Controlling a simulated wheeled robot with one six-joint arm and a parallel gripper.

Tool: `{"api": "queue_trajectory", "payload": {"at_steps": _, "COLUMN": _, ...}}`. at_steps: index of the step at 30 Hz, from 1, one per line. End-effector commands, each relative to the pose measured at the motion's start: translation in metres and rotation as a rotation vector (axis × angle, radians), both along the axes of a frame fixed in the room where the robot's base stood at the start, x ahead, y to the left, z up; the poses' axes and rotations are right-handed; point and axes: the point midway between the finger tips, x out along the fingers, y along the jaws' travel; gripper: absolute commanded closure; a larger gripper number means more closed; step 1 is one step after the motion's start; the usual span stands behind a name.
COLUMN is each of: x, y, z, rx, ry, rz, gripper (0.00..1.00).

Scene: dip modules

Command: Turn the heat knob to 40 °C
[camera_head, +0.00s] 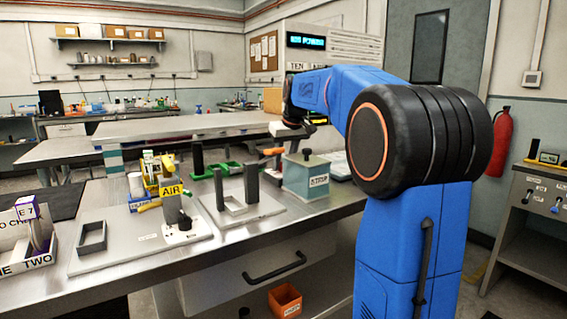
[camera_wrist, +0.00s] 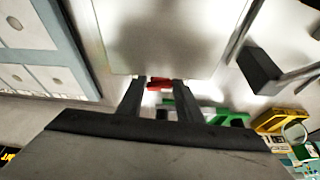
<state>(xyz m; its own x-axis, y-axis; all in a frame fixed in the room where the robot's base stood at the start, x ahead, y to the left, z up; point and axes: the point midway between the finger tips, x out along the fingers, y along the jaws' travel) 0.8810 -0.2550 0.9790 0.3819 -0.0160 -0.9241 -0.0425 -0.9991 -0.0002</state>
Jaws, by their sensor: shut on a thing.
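My gripper (camera_wrist: 160,83) shows in the wrist view, with its two dark fingers close together around a small red piece (camera_wrist: 159,84). Whether this piece is the heat knob cannot be told, and no scale or 40 °C mark is readable. In the head view my blue arm reaches over the far side of the bench, and its wrist hides the fingertips. A tall white cabinet (camera_head: 345,45) with a lit display reading "NO POWER" (camera_head: 305,41) stands behind the wrist.
A teal box labelled STRIP (camera_head: 307,178) stands on the bench (camera_head: 245,232) near my arm. Left of it are a plate with dark uprights (camera_head: 243,208), green parts (camera_head: 220,170) and a yellow AIR unit (camera_head: 170,190). A long table (camera_head: 180,126) runs behind.

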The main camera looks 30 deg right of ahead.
Motion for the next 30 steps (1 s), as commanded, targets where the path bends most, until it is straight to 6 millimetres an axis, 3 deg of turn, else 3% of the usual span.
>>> {"api": "queue_trajectory", "payload": {"at_steps": 11, "x": 0.0003, "y": 0.0031, "z": 0.0006, "rx": 0.000, "ry": -0.001, "rz": -0.224, "gripper": 0.90}}
{"api": "queue_trajectory", "payload": {"at_steps": 30, "x": 0.0033, "y": 0.0059, "z": 0.0006, "rx": -0.003, "ry": -0.001, "rz": -0.831, "gripper": 0.90}}
